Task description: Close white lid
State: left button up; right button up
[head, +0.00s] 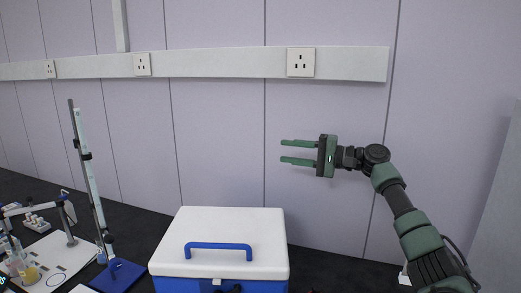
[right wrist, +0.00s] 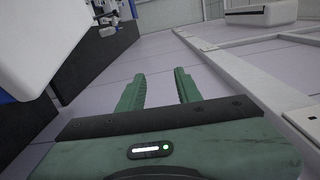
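A white lid (head: 222,230) with a blue handle (head: 218,246) sits on a blue cooler box (head: 185,285) at the bottom middle of the head view. The lid looks shut, lying level on the box. My right gripper (head: 283,151) is open and empty, raised above and to the right of the lid, with its fingers pointing left. In the right wrist view its two green fingers (right wrist: 160,92) are apart with nothing between them. A white surface (right wrist: 45,40) at the upper left there may be the lid. My left gripper does not show for certain.
A blue-based stand with a tall tube (head: 90,175) is left of the box. Glassware and a white board (head: 45,262) lie further left. A wall with a rail of sockets (head: 300,62) is behind. The space around my right gripper is clear.

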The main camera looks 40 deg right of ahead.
jog(key=b+v, duration=0.3)
jog(key=v, duration=0.4)
jog(key=shift+s+d+b, duration=0.2)
jog(key=shift+s+b, duration=0.1)
jog(key=shift+b, duration=0.1)
jog(key=shift+f, duration=0.1)
